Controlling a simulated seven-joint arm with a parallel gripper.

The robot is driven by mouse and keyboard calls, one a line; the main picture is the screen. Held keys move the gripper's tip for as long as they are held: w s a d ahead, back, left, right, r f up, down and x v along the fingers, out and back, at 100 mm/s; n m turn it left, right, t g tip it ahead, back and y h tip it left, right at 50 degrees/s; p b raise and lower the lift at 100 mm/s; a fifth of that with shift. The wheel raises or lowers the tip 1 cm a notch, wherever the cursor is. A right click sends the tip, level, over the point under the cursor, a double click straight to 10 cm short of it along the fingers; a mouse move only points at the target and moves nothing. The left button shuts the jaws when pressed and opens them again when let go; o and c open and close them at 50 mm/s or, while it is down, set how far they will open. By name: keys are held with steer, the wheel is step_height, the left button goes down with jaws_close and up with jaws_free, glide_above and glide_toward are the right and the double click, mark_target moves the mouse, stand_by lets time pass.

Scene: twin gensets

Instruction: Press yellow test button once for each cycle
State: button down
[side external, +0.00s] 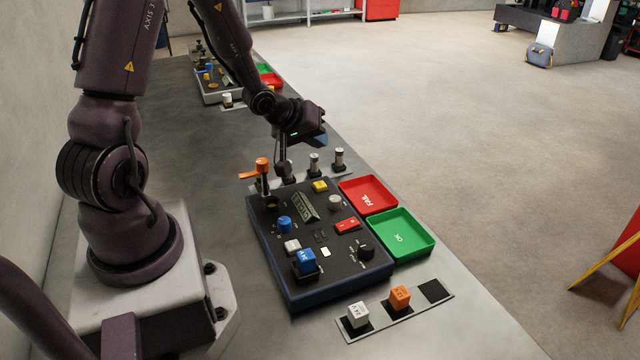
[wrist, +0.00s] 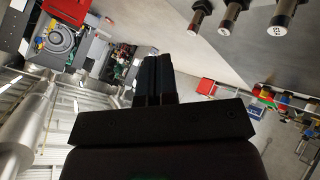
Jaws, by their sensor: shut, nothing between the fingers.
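The yellow button (side external: 320,186) sits near the far edge of the dark control panel (side external: 340,262), beside a tilted display block marked "CYCLES" (side external: 303,207). My gripper (side external: 283,152) is above and behind the panel's far edge, up and to the left of the yellow button and apart from it. Its fingers are together and empty, and they also show in the wrist view (wrist: 154,80). The yellow button cannot be made out in the wrist view.
Three dark cylinders with metal tops, one of them (side external: 314,163), stand behind the panel, close to my gripper. An orange-topped lever (side external: 262,165) rises at the panel's far left corner. Red FAIL (side external: 395,201) and green OK (side external: 429,243) trays lie to the right. Labelled cubes stand in front.

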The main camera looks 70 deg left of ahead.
mark_target(317, 183)
steer(key=shift+r, duration=0.65)
steer(key=shift+f, duration=4.45)
steer(key=shift+f, duration=0.1)
steer(key=shift+f, duration=0.3)
steer(key=shift+f, duration=0.45)
steer(key=shift+r, duration=0.9)
